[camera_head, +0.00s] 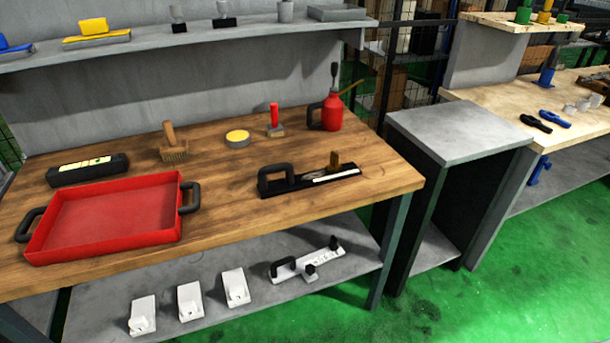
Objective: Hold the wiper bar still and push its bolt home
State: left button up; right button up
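A dark bar (350,182) lies on the wooden bench top near its right end. It has a black arched handle (281,169) on its left part, a pale strip on its face and an upright brown peg or bolt (335,161) towards its right end. How deep this peg sits I cannot tell. A similar white bar (330,254) lies on the lower shelf, with a black handle (284,263) and a small dark knob (310,270) at its front edge. Which of the two is the wiper bar is not marked. Neither of my grippers is in view.
On the wooden bench (225,215) stand a red tray (112,218), a black box (88,170), brushes (173,149), a yellow-topped tin (237,139) and a red oil can (331,114). White blocks (190,300) sit below. A grey cabinet (458,132) stands to the right.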

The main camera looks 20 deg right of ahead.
aim_at(334, 166)
jog(key=i+l, duration=0.2)
jog(key=l, duration=0.15)
jog(key=i+l, duration=0.15)
jog(key=l, duration=0.2)
jog(key=i+l, duration=0.2)
jog(key=l, duration=0.2)
jog(key=i+l, duration=0.2)
jog(key=l, duration=0.15)
